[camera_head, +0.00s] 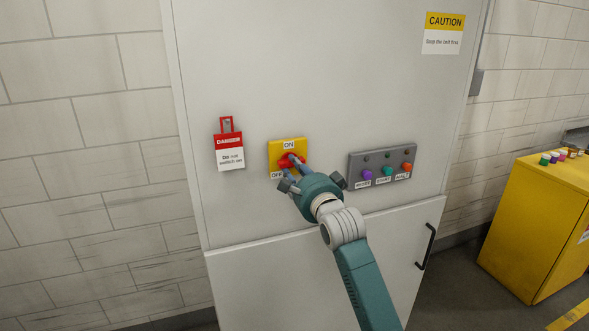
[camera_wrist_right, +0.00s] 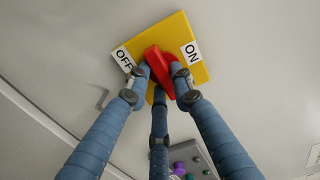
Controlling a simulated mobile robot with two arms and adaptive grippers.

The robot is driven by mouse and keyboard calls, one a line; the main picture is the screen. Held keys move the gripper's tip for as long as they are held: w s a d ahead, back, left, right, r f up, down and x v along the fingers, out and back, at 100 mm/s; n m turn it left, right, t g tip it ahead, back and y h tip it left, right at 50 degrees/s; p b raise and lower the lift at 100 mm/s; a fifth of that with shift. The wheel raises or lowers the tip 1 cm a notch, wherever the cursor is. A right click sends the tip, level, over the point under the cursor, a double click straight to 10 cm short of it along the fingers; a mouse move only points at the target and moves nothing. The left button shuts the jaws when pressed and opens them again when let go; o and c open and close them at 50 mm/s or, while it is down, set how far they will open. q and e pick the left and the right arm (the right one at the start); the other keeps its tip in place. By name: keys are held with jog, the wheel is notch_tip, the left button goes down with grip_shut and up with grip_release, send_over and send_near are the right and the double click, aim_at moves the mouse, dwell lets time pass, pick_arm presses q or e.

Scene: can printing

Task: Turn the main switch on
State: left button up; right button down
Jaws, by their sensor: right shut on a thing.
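The main switch is a yellow plate (camera_head: 274,152) on the grey cabinet front, with a red rotary handle (camera_wrist_right: 153,58) in its middle. Its ON label (camera_head: 289,145) is at the top and its OFF label (camera_head: 277,175) at the lower left. My right gripper (camera_head: 293,162) is shut on the red handle. In the right wrist view its blue fingers (camera_wrist_right: 160,80) close around the handle, which partly hides behind them. The handle's exact angle is hard to tell. My left gripper is not in view.
A red and white danger tag (camera_head: 229,151) hangs left of the switch. A grey button panel (camera_head: 383,166) with purple, green and orange buttons is to the right. A caution sign (camera_head: 443,33) is above. A yellow cabinet (camera_head: 535,220) stands at the far right.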

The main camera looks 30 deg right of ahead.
jog(key=shift+d+r+n+p, duration=0.15)
jog(key=shift+n+p, duration=0.65)
jog(key=shift+n, duration=2.15)
jog(key=shift+d+r+n+p, duration=0.15)
jog(key=shift+n+p, duration=0.7)
jog(key=shift+n, duration=2.15)
jog(key=shift+d+r+n+p, duration=0.15)
jog(key=shift+n+p, duration=0.65)
jog(key=shift+n, duration=2.15)
jog(key=shift+a+r, duration=0.1)
jog(key=c, duration=1.6)
grip_release()
jog(key=shift+o, duration=0.6)
jog(key=shift+f, duration=0.2)
